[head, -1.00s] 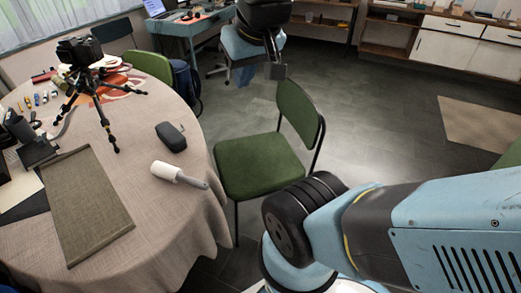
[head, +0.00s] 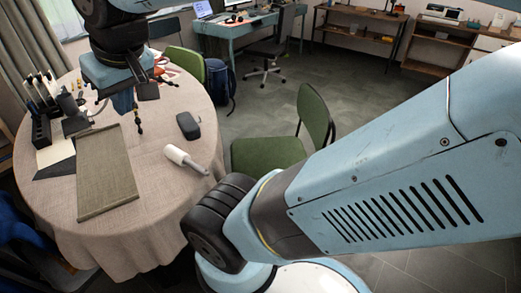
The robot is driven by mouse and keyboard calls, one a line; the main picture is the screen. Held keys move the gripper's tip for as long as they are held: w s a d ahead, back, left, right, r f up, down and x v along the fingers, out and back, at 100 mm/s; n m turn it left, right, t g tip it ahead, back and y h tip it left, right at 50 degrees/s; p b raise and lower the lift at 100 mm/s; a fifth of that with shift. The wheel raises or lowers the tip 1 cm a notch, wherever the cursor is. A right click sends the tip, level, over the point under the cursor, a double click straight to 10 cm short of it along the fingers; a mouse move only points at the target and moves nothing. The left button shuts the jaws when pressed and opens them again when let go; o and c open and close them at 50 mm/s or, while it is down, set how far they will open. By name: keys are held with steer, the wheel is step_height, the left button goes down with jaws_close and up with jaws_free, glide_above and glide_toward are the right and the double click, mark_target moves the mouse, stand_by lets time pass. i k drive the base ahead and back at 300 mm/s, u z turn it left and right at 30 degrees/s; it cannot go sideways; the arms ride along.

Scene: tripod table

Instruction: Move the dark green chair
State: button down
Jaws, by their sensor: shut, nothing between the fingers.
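The dark green chair stands upright on the floor right of the round table, with its seat (head: 264,153) near the table edge and its backrest (head: 314,115) on the far right side. My arm covers its front right part and legs. My gripper (head: 138,95) hangs at the upper left over the table, well away from this chair. It is shut and empty.
The round table (head: 160,205) has a cloth and holds a lint roller (head: 185,160), a dark case (head: 188,125), a mat (head: 105,172) and a tripod mostly hidden by my gripper. A second green chair (head: 185,62) stands behind it. Floor is clear beyond the dark green chair.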

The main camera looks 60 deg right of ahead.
mark_target(255, 157)
steer(key=z, duration=0.4)
steer(key=i, duration=0.1)
steer(key=u, duration=1.5)
steer(key=k, duration=2.1)
steer(key=z, duration=2)
steer(key=i, duration=0.95)
steer(key=u, duration=0.05)
